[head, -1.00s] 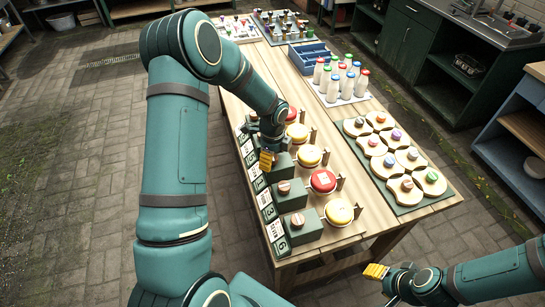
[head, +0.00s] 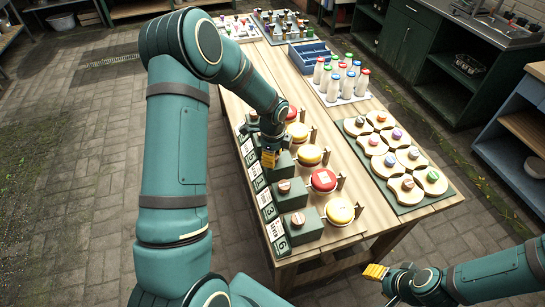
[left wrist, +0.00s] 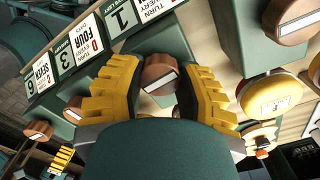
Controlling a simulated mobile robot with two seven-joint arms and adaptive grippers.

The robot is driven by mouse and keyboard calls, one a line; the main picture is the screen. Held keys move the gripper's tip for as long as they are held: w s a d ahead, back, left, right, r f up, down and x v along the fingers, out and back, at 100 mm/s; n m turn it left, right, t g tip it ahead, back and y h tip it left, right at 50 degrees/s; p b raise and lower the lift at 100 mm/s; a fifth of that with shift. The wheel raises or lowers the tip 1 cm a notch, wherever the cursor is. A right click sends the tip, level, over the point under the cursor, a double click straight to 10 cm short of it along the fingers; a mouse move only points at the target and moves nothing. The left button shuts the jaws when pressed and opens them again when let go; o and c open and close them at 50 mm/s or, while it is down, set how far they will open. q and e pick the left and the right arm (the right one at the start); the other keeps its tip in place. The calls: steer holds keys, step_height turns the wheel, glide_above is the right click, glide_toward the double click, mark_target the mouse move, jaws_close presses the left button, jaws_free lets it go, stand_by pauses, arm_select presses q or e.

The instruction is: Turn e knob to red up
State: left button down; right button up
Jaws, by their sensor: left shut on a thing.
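My left gripper (head: 268,160) is over the row of green blocks along the table's left edge. In the left wrist view, its yellow fingers (left wrist: 160,95) are shut on a brown knob (left wrist: 160,73) with a white line, which lies slanted. This knob is beside a plate marked 1 (left wrist: 124,18). In the head view the held knob is hidden by the gripper. My right gripper (head: 375,271) is off the table's front right side, away from the knobs.
Another knob (left wrist: 290,18) is just right of the held one. A mat of round pieces (head: 404,210), white bottles (head: 343,75) and a blue crate (head: 309,56) occupy the table's right side.

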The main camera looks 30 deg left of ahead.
arm_select(q)
steer(key=n+b, duration=0.2)
steer(key=n, duration=0.2)
steer(key=shift+f, duration=0.1)
steer(key=n+b, duration=0.1)
steer(key=n, duration=0.3)
steer(key=n+b, duration=0.1)
steer(key=n, duration=0.3)
steer(key=shift+n, duration=0.3)
steer(key=shift+n+b, duration=0.35)
steer(key=shift+n, duration=1.85)
steer(key=c, duration=0.5)
jaws_free()
step_height(320, 180, up, 12)
steer(key=shift+r, duration=0.1)
